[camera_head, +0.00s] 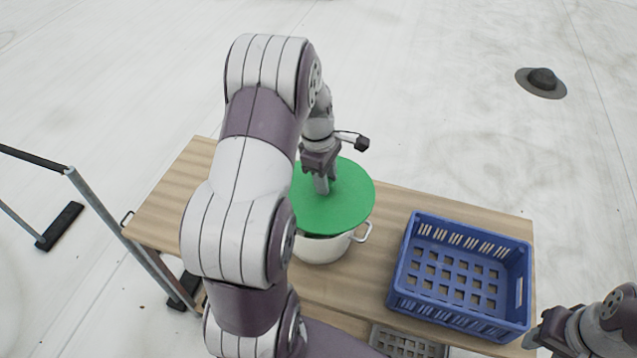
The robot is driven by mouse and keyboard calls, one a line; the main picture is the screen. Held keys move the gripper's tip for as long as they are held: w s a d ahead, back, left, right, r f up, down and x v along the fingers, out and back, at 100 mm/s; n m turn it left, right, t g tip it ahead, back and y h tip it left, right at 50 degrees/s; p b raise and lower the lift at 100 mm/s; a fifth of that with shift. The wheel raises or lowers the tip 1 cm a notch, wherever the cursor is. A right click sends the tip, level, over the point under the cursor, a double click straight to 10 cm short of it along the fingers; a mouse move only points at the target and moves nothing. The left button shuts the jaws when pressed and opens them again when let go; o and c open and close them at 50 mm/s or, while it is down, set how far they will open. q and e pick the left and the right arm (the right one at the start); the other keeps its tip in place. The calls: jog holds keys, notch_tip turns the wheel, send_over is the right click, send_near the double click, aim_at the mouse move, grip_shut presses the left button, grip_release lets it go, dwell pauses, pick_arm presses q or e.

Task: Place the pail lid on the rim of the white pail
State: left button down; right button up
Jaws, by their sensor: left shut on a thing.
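The pail lid (345,205) is a flat green disc above the white pail (322,249) on the wooden table. The lid covers most of the pail's opening. A dark strip shows between the lid's near edge and the pail, and I cannot tell whether the lid touches the rim. The pail's side handle sticks out at the right. My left gripper (322,184) points down and is shut on the lid near its middle; my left arm hides the lid's left part. My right gripper (533,338) is at the lower right, away from the pail, its opening unclear.
A blue plastic crate (408,262) stands on the table (172,207) right of the pail. A grey perforated tray (405,343) is at the near edge. A metal rail (110,222) stands at the left. The table's left end is bare.

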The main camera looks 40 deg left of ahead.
pick_arm(q)
jog(key=shift+w+a+f, duration=0.15)
jog(key=shift+a+f, duration=0.35)
jog(key=shift+a, duration=0.1)
jog(key=shift+w+a+f, duration=0.15)
jog(key=shift+a+f, duration=0.35)
jog(key=shift+a, duration=0.1)
notch_tip(320, 180, down, 4)
jog(key=shift+d+r+p, duration=0.1)
jog(key=shift+r+p, duration=0.05)
jog(key=shift+p, duration=0.7)
jog(key=shift+s, duration=0.2)
jog(key=shift+w+f, duration=0.15)
jog(key=shift+f, duration=0.15)
jog(key=c, duration=0.8)
grip_release()
jog(key=shift+o, duration=0.2)
pick_arm(e)
jog(key=shift+w+r, duration=0.55)
jog(key=shift+r, duration=0.25)
pick_arm(q)
jog(key=shift+r, duration=0.1)
